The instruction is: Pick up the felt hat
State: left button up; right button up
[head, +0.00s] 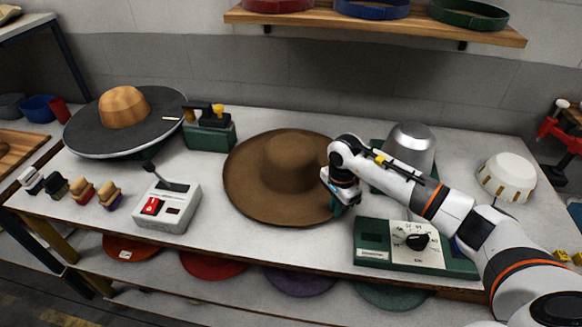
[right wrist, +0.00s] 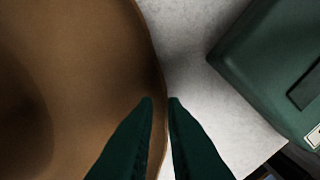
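The brown felt hat (head: 290,158) lies crown up on the light table, with its wide brim flat around it. In the right wrist view its brim (right wrist: 85,70) fills the left side. My right gripper (head: 340,207) is at the right edge of the brim, pointing down. In the wrist view my right gripper's (right wrist: 160,100) dark green fingers stand a narrow gap apart. The left finger is over the brim and the right one over the table, with the brim edge running between them. Whether they touch the felt cannot be told. My left gripper is out of view.
A green dial box (head: 370,243) and a metal dome (head: 412,145) stand close on the right. A switch box (head: 168,205), a green device (head: 210,135) and a grey disc with a wooden block (head: 85,142) are left. A shelf (head: 390,25) hangs behind.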

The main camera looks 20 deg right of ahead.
grip_shut()
jog(key=shift+r, duration=0.1)
